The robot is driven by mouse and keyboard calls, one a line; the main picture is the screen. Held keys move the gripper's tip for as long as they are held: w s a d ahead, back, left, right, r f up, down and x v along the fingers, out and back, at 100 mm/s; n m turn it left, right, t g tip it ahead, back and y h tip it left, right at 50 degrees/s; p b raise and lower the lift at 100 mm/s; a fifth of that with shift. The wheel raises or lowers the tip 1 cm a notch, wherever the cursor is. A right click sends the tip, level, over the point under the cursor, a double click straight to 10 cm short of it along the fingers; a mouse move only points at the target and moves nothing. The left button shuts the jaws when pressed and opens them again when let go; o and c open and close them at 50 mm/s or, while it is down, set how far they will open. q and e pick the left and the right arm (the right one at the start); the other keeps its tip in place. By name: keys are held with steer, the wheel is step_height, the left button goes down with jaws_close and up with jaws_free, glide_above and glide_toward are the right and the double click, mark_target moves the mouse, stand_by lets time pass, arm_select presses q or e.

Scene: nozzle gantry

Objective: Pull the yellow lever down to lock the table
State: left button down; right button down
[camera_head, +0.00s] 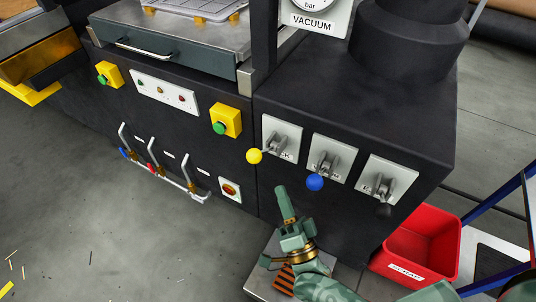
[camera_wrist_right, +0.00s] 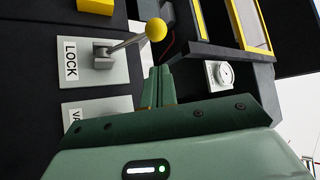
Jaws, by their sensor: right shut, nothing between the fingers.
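The yellow lever (camera_head: 254,156) has a round yellow knob on a metal rod. It sticks out from a white plate on the dark cabinet front. The right wrist view shows the same knob (camera_wrist_right: 156,29) on its rod and the LOCK label on the plate. My right gripper (camera_head: 282,190) is shut and empty, below and a little right of the knob in the head view. In the wrist view its closed fingers (camera_wrist_right: 158,72) point towards the knob with a visible gap. My left gripper is not in view. The table (camera_head: 190,50) stands above the cabinet front at upper left.
A blue-knobbed lever (camera_head: 314,182) and a dark-knobbed lever (camera_head: 385,208) sit right of the yellow one. A yellow box with a green button (camera_head: 226,122) is to its left. A red scrap bin (camera_head: 420,245) stands on the floor at right. A gauge (camera_wrist_right: 220,74) shows in the wrist view.

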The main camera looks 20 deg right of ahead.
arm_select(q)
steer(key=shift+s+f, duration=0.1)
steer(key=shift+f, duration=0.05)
arm_select(e)
steer(key=x, duration=1)
steer(key=shift+f, duration=0.1)
